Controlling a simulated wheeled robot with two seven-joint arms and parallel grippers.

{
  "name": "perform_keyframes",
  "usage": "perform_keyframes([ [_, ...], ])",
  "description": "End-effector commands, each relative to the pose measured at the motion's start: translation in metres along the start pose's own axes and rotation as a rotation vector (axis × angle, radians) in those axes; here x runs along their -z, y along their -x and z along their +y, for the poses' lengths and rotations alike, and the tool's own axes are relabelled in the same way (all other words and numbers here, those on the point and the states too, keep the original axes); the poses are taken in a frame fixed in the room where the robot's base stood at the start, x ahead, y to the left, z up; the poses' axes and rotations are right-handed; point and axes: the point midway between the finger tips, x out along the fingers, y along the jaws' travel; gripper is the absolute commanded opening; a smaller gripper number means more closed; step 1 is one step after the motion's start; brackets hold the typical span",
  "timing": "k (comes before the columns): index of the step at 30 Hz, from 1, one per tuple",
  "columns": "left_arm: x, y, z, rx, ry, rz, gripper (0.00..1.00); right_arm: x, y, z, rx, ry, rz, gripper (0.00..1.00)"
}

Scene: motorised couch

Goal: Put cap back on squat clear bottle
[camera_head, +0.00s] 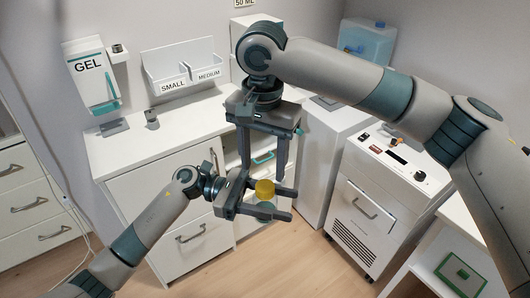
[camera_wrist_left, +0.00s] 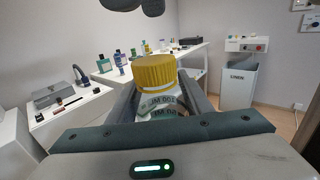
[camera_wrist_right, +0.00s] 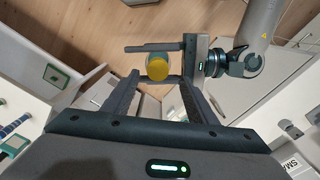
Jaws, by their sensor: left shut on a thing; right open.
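My left gripper (camera_head: 275,207) is shut on the squat clear bottle (camera_wrist_left: 160,105), with a finger on each side of it. A printed label shows on the bottle, and it stands roughly upright in the air. The yellow ribbed cap (camera_head: 264,188) sits on top of the bottle; it also shows in the left wrist view (camera_wrist_left: 155,71) and the right wrist view (camera_wrist_right: 157,67). I cannot tell whether it is screwed down. My right gripper (camera_head: 263,178) points down over the bottle. Its fingers are open, spread on either side of the cap, and hold nothing.
A white counter (camera_head: 130,145) with drawers stands behind the grippers. Above it are a GEL dispenser (camera_head: 95,80) and a SMALL/MEDIUM wall holder (camera_head: 183,78). A white machine (camera_head: 375,205) stands at the right. Open wooden floor (camera_head: 285,265) lies below the bottle.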

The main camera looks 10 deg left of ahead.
Motion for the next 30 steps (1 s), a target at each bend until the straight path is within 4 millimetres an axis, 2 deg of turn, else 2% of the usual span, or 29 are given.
perform_keyframes([
  [30,-0.0003,0.0,0.0,0.0,0.0,0.0,0.0,0.0012,0.0105,0.0016,-0.003,1.562,0.0,0.52],
])
